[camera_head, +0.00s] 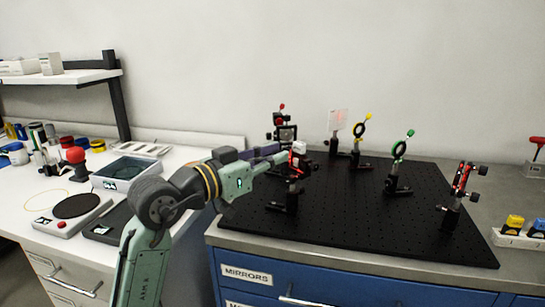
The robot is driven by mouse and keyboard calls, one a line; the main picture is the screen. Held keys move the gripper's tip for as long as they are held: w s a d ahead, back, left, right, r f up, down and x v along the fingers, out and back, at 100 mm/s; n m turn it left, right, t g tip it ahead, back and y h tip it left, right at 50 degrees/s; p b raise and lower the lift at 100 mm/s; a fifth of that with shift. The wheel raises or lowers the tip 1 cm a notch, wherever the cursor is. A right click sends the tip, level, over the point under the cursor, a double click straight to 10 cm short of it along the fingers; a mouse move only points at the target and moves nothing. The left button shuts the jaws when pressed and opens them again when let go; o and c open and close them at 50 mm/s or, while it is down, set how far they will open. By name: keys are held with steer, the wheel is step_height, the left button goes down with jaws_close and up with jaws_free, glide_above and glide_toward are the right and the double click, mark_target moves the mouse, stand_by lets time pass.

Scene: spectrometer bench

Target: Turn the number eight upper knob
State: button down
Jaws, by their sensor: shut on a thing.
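My gripper (292,158) is over the left part of the black breadboard, at the top of a black post-mounted optic mount (292,193). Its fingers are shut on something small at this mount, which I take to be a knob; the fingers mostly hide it. A small red and white part (299,148) shows right at the fingertips. I cannot read any number on the mount or its knobs. Behind the gripper, another black mount (286,133) with a red-tipped knob stands upright.
A white bench (125,215) with a blue-grey tray (127,172) lies left.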

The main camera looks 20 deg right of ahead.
steer(key=shift+f, duration=0.1)
steer(key=m+b, duration=0.4)
steer(key=shift+b, duration=0.35)
steer(key=c, duration=1.6)
jaws_free()
steer(key=v, duration=1.2)
